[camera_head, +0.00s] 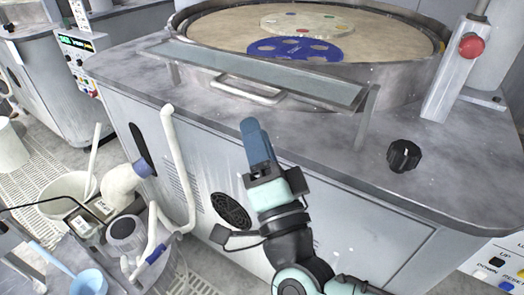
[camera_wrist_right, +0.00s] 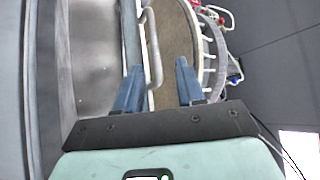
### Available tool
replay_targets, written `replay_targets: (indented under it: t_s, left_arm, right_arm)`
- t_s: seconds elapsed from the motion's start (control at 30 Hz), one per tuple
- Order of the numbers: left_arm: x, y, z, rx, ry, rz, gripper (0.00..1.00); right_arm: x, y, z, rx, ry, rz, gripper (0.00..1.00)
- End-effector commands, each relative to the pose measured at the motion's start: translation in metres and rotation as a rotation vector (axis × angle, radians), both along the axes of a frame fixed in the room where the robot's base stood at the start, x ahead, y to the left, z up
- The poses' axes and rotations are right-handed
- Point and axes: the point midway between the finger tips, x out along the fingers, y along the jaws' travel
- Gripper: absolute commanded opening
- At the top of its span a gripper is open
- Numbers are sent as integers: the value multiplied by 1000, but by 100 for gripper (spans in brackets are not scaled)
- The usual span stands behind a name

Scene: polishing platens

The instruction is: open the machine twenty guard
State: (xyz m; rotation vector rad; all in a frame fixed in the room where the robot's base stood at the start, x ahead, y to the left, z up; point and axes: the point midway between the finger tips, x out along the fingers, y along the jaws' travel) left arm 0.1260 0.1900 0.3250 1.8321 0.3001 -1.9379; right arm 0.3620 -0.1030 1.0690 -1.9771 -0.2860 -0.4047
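The guard (camera_head: 270,75) is a long flat panel with a pale metal frame, standing low along the front of the round platen basin. A bar handle (camera_head: 245,92) sits on its front side; the handle also shows in the right wrist view (camera_wrist_right: 153,45). My right gripper (camera_head: 250,128) is in front of the machine, below the handle in the head view. In the right wrist view its two blue fingers (camera_wrist_right: 160,66) are apart, with the handle showing between them; I see no grip on it. No machine number is legible. My left gripper is not in view.
A tan platen (camera_head: 225,32) holds a blue disc (camera_head: 293,49) and a cream disc (camera_head: 305,25). A black knob (camera_head: 404,155) and a red button (camera_head: 471,46) are at the right. White pipes (camera_head: 177,160) and a bucket (camera_head: 68,188) crowd the left.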

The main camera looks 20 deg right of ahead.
Motion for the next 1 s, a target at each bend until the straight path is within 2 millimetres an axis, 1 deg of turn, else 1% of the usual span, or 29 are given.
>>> replay_targets:
  t_s: [0.03,0.1,0.23,0.67,0.77,0.87,0.97,1.0]
  left_arm:
    - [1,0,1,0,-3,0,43]
    - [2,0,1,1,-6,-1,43]
    - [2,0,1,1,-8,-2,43]
    - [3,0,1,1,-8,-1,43]
    - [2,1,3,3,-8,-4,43]
    - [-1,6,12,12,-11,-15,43]
    - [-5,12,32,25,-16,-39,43]
    - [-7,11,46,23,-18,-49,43]
  right_arm:
    - [-8,0,-2,0,-2,1,38]
    - [-14,0,-6,-1,0,1,38]
    - [-21,0,-9,1,0,0,38]
    - [-21,0,-10,1,1,0,38]
    - [-17,-1,-14,-5,18,-3,38]
    - [1,-7,-37,-30,97,-16,38]
    - [30,-16,-83,-87,260,-29,38]
    - [41,-19,-108,-122,346,-29,38]
